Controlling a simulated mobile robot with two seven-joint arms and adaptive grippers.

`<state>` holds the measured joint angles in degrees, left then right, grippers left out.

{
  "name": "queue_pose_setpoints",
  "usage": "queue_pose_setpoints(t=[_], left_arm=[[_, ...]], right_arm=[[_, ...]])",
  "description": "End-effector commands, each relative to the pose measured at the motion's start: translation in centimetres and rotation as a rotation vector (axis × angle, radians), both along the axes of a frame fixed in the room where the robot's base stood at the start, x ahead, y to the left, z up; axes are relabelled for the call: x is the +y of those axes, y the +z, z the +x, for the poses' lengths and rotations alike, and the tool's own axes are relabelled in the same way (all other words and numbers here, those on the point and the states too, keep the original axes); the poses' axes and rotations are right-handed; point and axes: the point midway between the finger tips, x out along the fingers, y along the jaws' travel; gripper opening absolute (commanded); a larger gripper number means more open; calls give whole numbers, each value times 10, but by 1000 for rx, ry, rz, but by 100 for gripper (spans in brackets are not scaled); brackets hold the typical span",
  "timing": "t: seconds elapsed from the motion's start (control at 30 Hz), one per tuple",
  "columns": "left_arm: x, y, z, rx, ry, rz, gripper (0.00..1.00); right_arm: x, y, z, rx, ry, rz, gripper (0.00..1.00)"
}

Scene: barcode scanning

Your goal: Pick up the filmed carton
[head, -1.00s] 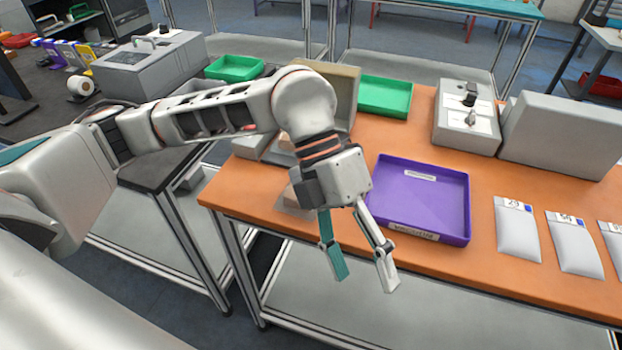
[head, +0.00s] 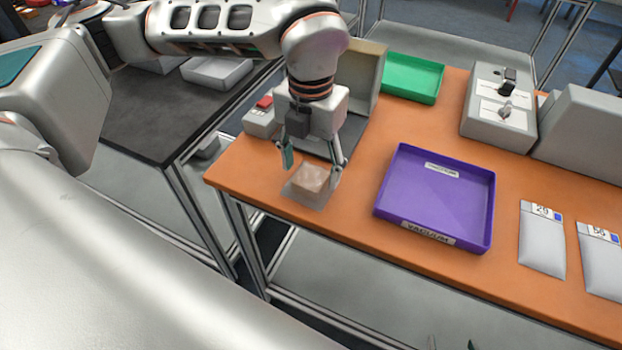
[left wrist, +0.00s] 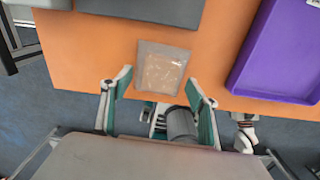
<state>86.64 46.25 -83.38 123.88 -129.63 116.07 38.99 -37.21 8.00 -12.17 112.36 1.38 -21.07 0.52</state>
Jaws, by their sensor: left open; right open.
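The filmed carton (head: 313,178) is a small brown box in clear film near the front left edge of the orange table. It also shows in the left wrist view (left wrist: 163,67), just ahead of the fingertips. My left gripper (head: 312,168) is open above the carton, with one finger towards each side of it. In the left wrist view (left wrist: 160,82) the fingers are apart with nothing between the tips; contact cannot be told. Two tips of my right gripper (head: 451,343) show apart at the bottom edge of the head view.
A purple tray (head: 392,190) labelled VACUUM is right of the carton. A beige-grey machine (head: 365,75) and a small box with a red top (head: 262,118) stand behind it. A green tray (head: 440,85), grey devices (head: 485,120) and white pouches (head: 541,250) are further right.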

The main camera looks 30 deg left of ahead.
Motion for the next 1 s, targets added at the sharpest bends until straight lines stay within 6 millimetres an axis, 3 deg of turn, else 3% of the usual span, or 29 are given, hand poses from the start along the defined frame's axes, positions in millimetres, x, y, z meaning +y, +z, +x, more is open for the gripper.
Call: queue_pose_setpoints(t=[0.2, 0.47, 0.63, 1.0], left_arm=[[0, -25, 0, 2, 1, -1, 60], [0, -27, 0, 0, 0, -1, 60], [0, -27, 0, 0, 0, -1, 18], [0, -25, 0, 0, 0, -1, 16]], right_arm=[[0, 1, 0, 0, 1, -1, 56], [0, 1, 0, -1, 1, 0, 56], [0, 1, 0, -1, 1, 0, 56], [0, 2, 1, -2, 1, 0, 56]])
